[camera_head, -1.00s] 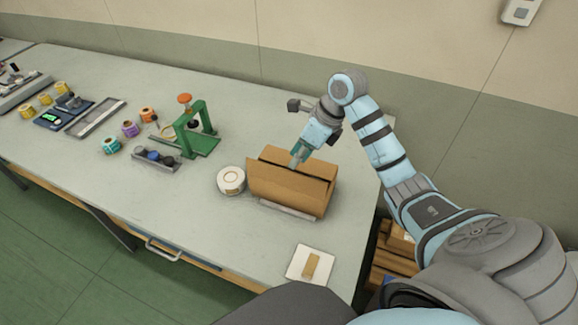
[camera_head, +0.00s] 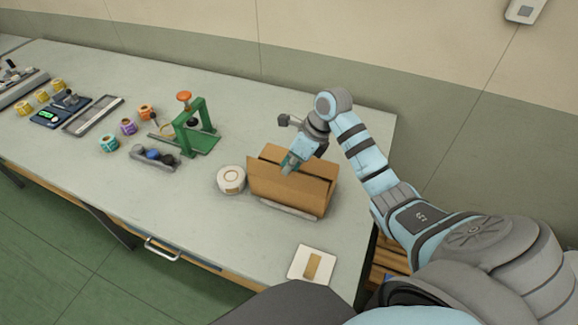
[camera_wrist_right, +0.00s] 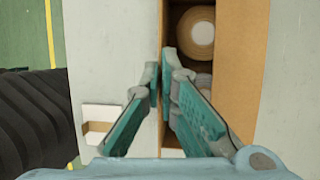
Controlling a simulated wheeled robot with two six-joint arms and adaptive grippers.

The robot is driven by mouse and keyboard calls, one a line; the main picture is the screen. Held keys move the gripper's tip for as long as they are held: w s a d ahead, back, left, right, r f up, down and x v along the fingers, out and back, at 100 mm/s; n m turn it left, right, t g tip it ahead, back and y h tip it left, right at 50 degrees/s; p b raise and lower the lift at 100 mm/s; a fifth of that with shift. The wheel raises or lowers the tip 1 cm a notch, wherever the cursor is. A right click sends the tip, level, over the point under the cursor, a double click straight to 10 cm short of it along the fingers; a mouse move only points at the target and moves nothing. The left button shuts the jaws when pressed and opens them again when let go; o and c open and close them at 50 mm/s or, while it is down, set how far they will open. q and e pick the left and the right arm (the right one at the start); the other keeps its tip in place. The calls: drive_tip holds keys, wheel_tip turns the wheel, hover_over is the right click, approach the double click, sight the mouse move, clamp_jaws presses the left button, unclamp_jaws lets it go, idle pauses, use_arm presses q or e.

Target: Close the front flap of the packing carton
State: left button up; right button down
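The packing carton (camera_head: 290,195) stands near the table's front edge, its top at least partly open. In the right wrist view its inside shows tape rolls (camera_wrist_right: 195,32), with a broad cardboard panel (camera_wrist_right: 240,60) to their right. The front flap appears as a thin brown edge (camera_wrist_right: 161,30), nearly edge-on and upright. My right gripper (camera_head: 287,168) points down at the carton's top near the front side. In the wrist view its fingertips (camera_wrist_right: 162,75) are close together, in line with that edge; whether they grip it is unclear. My left gripper is not in view.
A white tape roll (camera_head: 231,179) stands just left of the carton. A white card with a tan block (camera_head: 312,265) lies toward the front edge. A green stand (camera_head: 195,130) and small rolls are farther left. The table behind the carton is clear.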

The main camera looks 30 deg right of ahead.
drive_tip(key=g+y+b, duration=0.1)
drive_tip(key=b, duration=0.2)
drive_tip(key=w+d+f+y+b, duration=0.1)
drive_tip(key=y+b, duration=0.1)
drive_tip(key=b, duration=0.1)
drive_tip(key=d+m+g+y+b, duration=0.1)
drive_tip(key=b, duration=0.2)
drive_tip(key=shift+w+d+f+g+b, duration=0.15)
drive_tip(key=shift+w+d+g+b, duration=0.15)
drive_tip(key=shift+w+b, duration=0.1)
drive_tip(key=c, duration=1.8)
unclamp_jaws()
drive_tip(key=shift+c, duration=0.2)
